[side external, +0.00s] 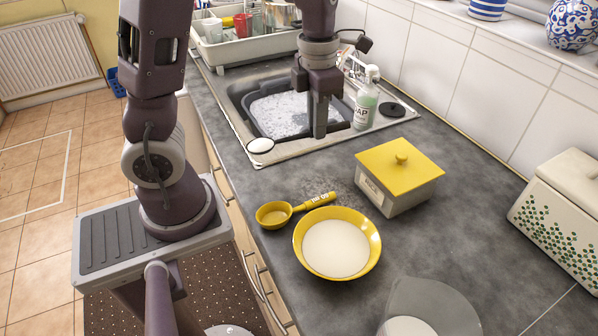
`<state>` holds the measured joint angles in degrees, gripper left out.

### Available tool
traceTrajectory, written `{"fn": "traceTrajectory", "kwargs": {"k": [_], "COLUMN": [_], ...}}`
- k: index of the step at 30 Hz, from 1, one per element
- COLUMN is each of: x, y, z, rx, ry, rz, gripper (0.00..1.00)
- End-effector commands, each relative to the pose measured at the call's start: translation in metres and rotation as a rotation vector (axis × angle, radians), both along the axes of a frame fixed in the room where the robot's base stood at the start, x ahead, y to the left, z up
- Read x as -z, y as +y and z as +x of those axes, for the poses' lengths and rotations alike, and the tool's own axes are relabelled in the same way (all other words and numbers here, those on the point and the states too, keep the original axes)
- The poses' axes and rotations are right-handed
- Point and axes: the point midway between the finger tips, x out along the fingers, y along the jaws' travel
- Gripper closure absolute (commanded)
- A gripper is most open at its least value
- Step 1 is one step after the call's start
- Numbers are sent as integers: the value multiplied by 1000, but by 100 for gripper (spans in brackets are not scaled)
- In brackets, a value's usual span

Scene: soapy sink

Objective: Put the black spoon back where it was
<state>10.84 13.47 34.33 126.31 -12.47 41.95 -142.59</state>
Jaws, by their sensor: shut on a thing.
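My gripper (320,130) points down over the sink (237,125), at the right part of the dark basin (245,100) with white suds in it.
A soap bottle (366,105) stands right of my gripper. On the counter are a yellow-lidded box (400,168), a yellow bowl (372,262) with white contents, a yellow scoop (273,214) and a clear container (447,305). A white dish rack (235,48) stands behind the sink.

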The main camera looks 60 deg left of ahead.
Motion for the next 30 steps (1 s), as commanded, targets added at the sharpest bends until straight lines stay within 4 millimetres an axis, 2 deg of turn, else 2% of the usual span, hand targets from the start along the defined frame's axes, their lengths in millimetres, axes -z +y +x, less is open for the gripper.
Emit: {"fn": "traceTrajectory", "kwargs": {"k": [3, 7, 16, 27, 28, 30], "x": [10, 41, 96, 103, 103, 102], "y": [13, 15, 14, 13, 13, 13], "z": [0, -1, -1, 0, 0, 1], "rx": [-91, -103, -99, -96, -96, -96], "ry": [31, 37, 34, 29, 29, 28], "rz": [5, 3, 2, 3, 3, 3], "gripper": [100, 100, 100, 100, 82, 68]}}
